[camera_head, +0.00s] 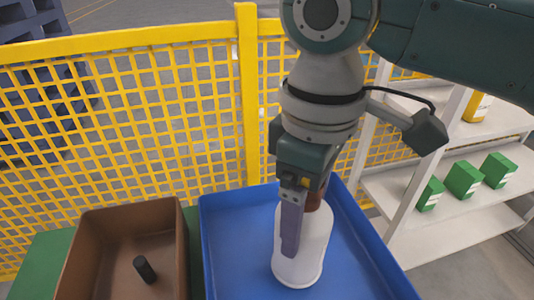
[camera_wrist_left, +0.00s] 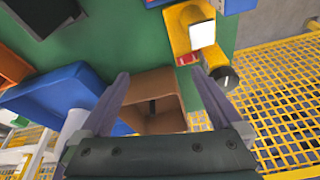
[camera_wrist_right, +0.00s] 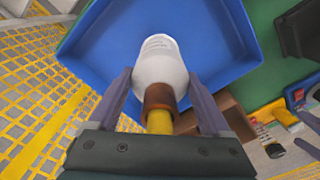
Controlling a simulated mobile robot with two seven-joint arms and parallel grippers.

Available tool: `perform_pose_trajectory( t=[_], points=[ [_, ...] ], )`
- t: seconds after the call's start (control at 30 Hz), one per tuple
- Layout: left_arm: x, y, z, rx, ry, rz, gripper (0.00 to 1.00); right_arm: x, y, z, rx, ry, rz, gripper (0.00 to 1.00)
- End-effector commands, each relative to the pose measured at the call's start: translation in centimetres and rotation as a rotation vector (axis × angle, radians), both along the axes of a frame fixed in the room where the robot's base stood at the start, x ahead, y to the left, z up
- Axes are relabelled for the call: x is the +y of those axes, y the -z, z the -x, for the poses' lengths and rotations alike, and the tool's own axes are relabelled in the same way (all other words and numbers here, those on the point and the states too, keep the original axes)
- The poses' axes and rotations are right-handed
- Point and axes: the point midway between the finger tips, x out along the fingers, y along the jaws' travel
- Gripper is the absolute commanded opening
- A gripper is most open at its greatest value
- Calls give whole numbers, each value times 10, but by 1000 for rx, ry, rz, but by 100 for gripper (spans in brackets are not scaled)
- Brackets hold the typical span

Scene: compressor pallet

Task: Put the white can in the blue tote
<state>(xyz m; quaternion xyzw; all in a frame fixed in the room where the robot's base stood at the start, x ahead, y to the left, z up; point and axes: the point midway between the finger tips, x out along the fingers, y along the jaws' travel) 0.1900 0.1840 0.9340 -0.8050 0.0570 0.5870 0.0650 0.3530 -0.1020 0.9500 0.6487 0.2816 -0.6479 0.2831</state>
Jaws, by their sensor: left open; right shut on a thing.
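The white can (camera_head: 304,250) is upright within the walls of the blue tote (camera_head: 224,236). Whether its base touches the tote floor I cannot tell. My right gripper (camera_head: 296,238) points down and is shut on the can, with one finger across its near side. In the right wrist view the white can (camera_wrist_right: 161,64) sits between the fingers over the blue tote (camera_wrist_right: 95,48), with a brown and yellow part at its near end.
A brown bin (camera_head: 181,250) holding a small black cylinder (camera_head: 145,268) stands left of the tote on a green surface (camera_head: 38,262). A yellow mesh fence (camera_head: 110,120) runs behind. White shelves (camera_head: 400,195) with green boxes (camera_head: 464,179) stand at the right.

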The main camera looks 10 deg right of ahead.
Motion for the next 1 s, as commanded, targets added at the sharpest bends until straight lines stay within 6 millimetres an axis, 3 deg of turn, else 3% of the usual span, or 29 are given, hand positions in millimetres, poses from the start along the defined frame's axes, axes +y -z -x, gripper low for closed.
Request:
perform_pose_trajectory(
  t=[0.17,0.57,0.6,0.73,1.0],
  points=[
    [-1,6,0,0,-3,4,100,0,23,0,0,0,0,0],
    [-3,5,-1,-2,-6,10,100,0,27,0,-1,0,-1,0],
    [-3,5,-1,-2,-6,10,100,0,27,0,0,0,0,87],
    [-2,5,-1,-2,-6,10,100,0,27,0,0,0,0,100],
    [-1,5,-1,-2,-4,5,100,0,24,0,-1,0,1,100]
  ],
)
